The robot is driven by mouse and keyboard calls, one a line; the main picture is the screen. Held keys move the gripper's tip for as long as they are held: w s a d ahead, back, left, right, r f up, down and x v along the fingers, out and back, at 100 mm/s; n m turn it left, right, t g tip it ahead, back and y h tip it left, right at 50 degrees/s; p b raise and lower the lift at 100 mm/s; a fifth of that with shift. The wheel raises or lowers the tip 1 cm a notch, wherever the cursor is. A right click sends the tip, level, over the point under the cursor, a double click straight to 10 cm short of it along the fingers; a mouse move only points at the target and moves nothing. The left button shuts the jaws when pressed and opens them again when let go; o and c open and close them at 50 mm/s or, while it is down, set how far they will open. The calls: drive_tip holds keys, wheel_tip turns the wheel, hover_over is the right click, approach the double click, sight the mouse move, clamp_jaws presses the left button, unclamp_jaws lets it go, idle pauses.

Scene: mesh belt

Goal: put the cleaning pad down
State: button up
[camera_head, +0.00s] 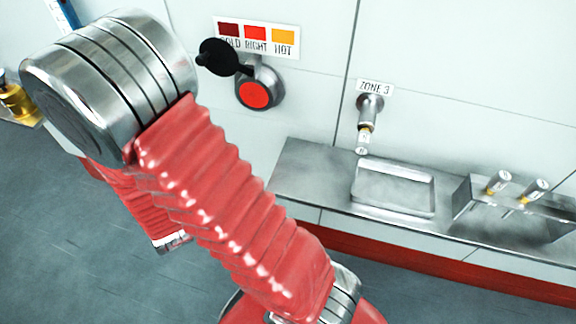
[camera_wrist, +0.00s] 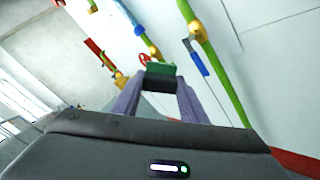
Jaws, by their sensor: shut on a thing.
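In the wrist view, my gripper (camera_wrist: 160,88) is shut on a small block with a green face and a dark grey part, which I take to be the cleaning pad (camera_wrist: 160,70). It sits between the two purple-grey fingertips, held up off any surface that I can see. Neither my gripper nor the pad can be made out in the head view, where my red arm covers the left and middle. A shallow metal tray (camera_head: 394,207) lies on the steel shelf (camera_head: 310,178) at the right; it looks empty.
A metal rack (camera_head: 462,198) with two tagged handles stands right of the tray. A "ZONE 3" fitting (camera_head: 369,108) hangs above it. A red-faced knob with a black lever (camera_head: 228,58) is on the wall. Green pipes (camera_wrist: 222,75) with brass fittings run along the wall in the wrist view.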

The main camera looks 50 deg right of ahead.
drive_tip(key=shift+w+a, duration=0.15)
drive_tip(key=shift+d+r, duration=0.15)
drive_tip(key=shift+d, duration=0.1)
drive_tip(key=s+d+r+m+g+h, duration=0.2)
drive_tip(key=s+d+m+g+h, duration=0.35)
drive_tip(key=d, duration=0.55)
drive_tip(key=s+d+r+m+g+h, duration=0.1)
drive_tip(key=s+d+m+g+h, duration=0.1)
drive_tip(key=s+d+m+g, duration=0.7)
drive_tip(key=s+d+f+m+g+y, duration=0.1)
drive_tip(key=s+d+m+y, duration=0.4)
drive_tip(key=m, duration=0.6)
drive_tip(key=s+d+f+m+g+y, duration=0.1)
drive_tip(key=s+d+m+y, duration=0.4)
drive_tip(key=s+m, duration=0.5)
drive_tip(key=m+y, duration=0.1)
drive_tip(key=y, duration=0.1)
drive_tip(key=shift+s+d+g+y, duration=0.25)
drive_tip(key=shift+s+g+y, duration=0.05)
drive_tip(key=shift+g+y, duration=0.05)
